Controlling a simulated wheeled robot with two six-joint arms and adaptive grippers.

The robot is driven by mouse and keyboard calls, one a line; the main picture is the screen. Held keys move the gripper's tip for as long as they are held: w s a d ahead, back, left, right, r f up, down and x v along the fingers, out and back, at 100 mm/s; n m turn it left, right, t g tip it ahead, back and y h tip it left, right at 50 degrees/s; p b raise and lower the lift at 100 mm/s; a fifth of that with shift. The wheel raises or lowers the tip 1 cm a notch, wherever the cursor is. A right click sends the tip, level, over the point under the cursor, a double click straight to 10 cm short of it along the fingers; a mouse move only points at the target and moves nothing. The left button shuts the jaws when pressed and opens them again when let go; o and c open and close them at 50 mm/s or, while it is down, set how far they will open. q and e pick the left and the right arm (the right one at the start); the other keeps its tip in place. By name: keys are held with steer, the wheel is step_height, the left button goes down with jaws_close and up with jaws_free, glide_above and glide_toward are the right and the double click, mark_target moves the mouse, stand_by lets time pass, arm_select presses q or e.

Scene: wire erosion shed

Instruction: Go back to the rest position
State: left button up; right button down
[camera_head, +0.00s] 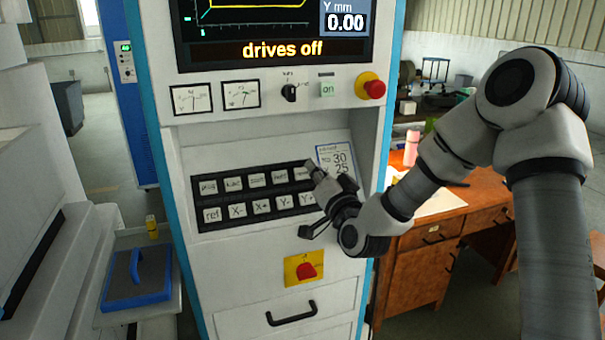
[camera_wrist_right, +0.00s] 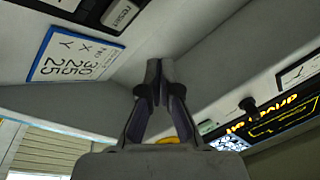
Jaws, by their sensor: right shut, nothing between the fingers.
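My right gripper (camera_head: 314,172) is shut and empty, in front of the right end of the black key panel (camera_head: 247,182) on the machine's control cabinet. Its fingertips also show together in the right wrist view (camera_wrist_right: 159,68). The gripper hides part of the rightmost keys and the lower part of the note card (camera_head: 337,156). The card shows whole in the right wrist view (camera_wrist_right: 75,55). I cannot tell whether the fingertips touch the panel. My left gripper is not in view.
The cabinet screen (camera_head: 275,49) reads "drives off". Below it are a rotary switch (camera_head: 289,92), a green "on" button (camera_head: 328,89) and a red mushroom button (camera_head: 375,89). A red knob on a yellow plate (camera_head: 304,268) sits lower. A wooden desk (camera_head: 425,262) stands right, behind my arm.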

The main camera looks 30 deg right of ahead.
stand_by(0.3)
steer(key=s+a+f+n+g+y, duration=0.1)
steer(key=s+a+f+n+g, duration=0.15)
steer(key=f, duration=0.85)
steer(key=s+a+f+n+g+y, duration=0.1)
steer(key=s+a+f+g, duration=0.3)
steer(key=f, duration=0.8)
steer(key=s+a+f+n+g+y, duration=0.1)
steer(key=s+a+f+n+g, duration=0.2)
steer(key=f, duration=0.8)
steer(key=s+a+f+n+g, duration=0.1)
steer(key=s+f+g, duration=0.4)
steer(key=s, duration=0.8)
steer(key=s+a+f+n+g, duration=0.2)
steer(key=s+f+g, duration=0.3)
steer(key=s, duration=0.8)
step_height(320, 180, down, 2)
steer(key=shift+a+f, duration=0.2)
steer(key=shift+a, duration=0.45)
steer(key=shift+g, duration=0.25)
